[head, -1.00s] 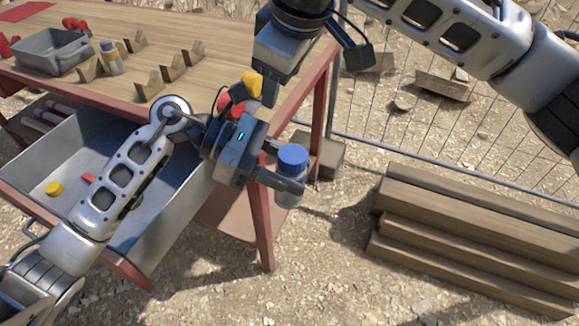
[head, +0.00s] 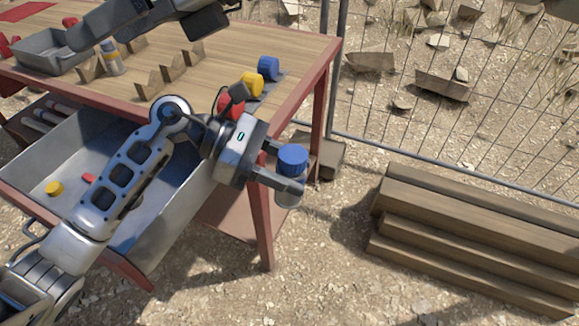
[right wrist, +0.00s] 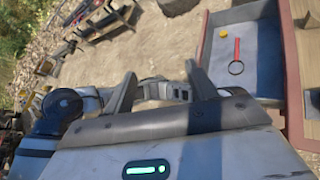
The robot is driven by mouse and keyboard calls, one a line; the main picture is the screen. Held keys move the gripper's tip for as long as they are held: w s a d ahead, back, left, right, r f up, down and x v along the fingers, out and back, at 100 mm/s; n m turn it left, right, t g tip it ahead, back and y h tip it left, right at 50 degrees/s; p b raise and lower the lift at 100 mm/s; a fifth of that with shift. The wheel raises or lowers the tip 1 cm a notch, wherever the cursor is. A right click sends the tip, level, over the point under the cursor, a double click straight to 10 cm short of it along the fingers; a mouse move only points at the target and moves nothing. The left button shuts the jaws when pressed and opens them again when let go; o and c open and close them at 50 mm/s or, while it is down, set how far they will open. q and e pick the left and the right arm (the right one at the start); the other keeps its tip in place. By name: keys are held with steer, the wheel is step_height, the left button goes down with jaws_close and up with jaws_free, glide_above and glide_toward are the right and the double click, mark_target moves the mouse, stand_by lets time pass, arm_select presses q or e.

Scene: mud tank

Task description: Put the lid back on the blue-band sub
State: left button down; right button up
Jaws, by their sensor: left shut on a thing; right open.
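I cannot tell whether the blue top is a lid or a band. Another blue piece (head: 268,67), short and round, sits on the table near its right end. My right arm crosses the top left of the head view, above the table. The right wrist view shows my right gripper (right wrist: 160,75) open, with nothing held between its fingers.
Yellow (head: 252,84) and red (head: 230,104) pieces sit beside the blue one. An open drawer (head: 150,250) lies below. Stacked timbers (head: 470,240) and a fence stand right.

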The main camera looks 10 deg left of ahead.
step_height(320, 180, down, 4)
steer(key=d+n+h, duration=0.3)
steer(key=n+t+h, duration=0.3)
steer(key=n+h, duration=0.1)
steer(key=h, duration=0.5)
glide_toward(293, 153)
steer(key=shift+s+f, duration=0.1)
steer(key=shift+f, duration=0.15)
steer(key=shift+s+a+f, duration=0.1)
steer(key=shift+a+f, duration=0.05)
steer(key=shift+f, duration=1.85)
steer(key=shift+s+a+f, duration=0.15)
steer(key=shift+a+f, duration=0.05)
steer(key=shift+f, duration=1.8)
